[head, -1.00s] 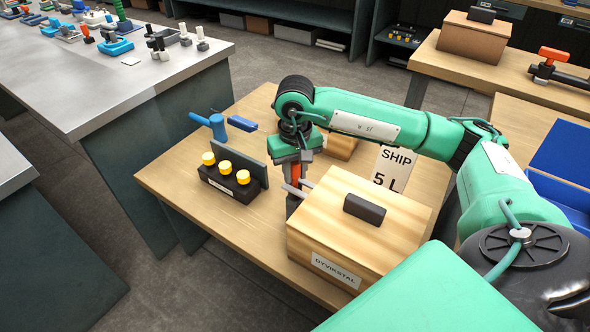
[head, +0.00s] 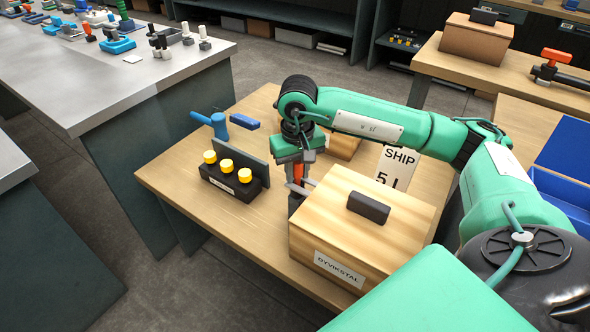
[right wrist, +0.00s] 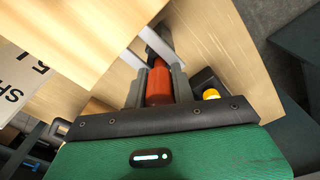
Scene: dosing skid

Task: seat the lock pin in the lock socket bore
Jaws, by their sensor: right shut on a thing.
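My right gripper (head: 298,178) points down over the wooden table, just left of the wooden box. It is shut on the orange-red lock pin (head: 297,173), which stands about upright between the fingers. In the right wrist view the pin (right wrist: 158,86) shows between the two grey fingers of the gripper (right wrist: 159,84). A dark grey piece (head: 295,204) shows directly under the pin, perhaps the lock socket. I cannot tell whether the pin is in a bore, as fingers and box cover that spot. My left gripper is out of view.
The wooden box (head: 335,262) with a dark handle stands close on the right of the gripper. A black block with yellow knobs (head: 232,183) stands on the left. A blue tool (head: 213,123) and a SHIP sign (head: 398,160) are farther back. The table's front left is clear.

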